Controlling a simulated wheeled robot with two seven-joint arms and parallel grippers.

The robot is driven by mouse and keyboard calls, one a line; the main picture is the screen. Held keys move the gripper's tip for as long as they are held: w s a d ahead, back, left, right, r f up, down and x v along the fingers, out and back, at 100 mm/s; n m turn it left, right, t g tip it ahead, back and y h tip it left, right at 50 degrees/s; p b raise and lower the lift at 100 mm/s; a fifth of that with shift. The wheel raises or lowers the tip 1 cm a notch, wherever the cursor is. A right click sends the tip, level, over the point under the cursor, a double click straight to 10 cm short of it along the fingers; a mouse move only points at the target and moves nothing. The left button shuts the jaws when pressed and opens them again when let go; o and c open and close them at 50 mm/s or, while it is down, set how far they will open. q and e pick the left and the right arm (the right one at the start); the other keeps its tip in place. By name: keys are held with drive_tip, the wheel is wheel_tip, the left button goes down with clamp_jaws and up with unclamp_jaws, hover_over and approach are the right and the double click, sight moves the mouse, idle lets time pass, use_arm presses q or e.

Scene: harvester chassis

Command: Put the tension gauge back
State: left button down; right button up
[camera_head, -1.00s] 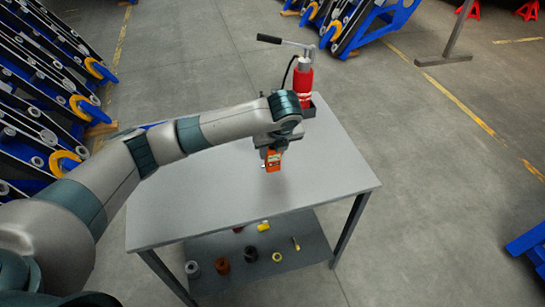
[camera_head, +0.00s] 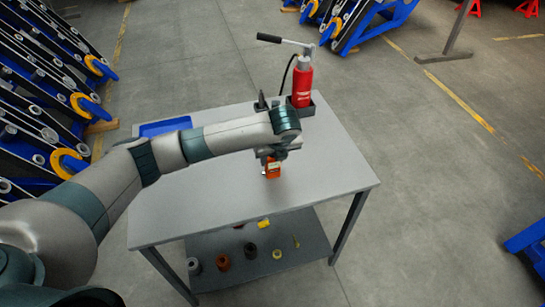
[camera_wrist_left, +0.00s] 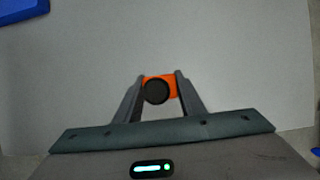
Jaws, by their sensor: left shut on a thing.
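The tension gauge (camera_head: 272,171) is a small orange block held over the grey table (camera_head: 200,215). In the left wrist view the orange gauge (camera_wrist_left: 173,82) with a round black part sits between the two fingers. My left gripper (camera_head: 270,158) is shut on it; it also shows in the left wrist view (camera_wrist_left: 160,85). The gauge is at or just above the tabletop; I cannot tell whether it touches. My right gripper is not in view.
A red hand pump (camera_head: 302,85) with a lever stands in a dark tray at the table's back right. A blue tray (camera_head: 165,126) lies at the back left, partly behind my arm. Several small parts lie on the lower shelf (camera_head: 215,279). The tabletop's front is clear.

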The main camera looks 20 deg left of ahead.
use_arm(q)
drive_tip(key=c, duration=1.2)
unclamp_jaws()
drive_tip(key=shift+r, duration=0.1)
drive_tip(key=b+v, duration=0.1)
drive_tip(key=v, duration=1.1)
drive_tip(key=shift+b, duration=0.4)
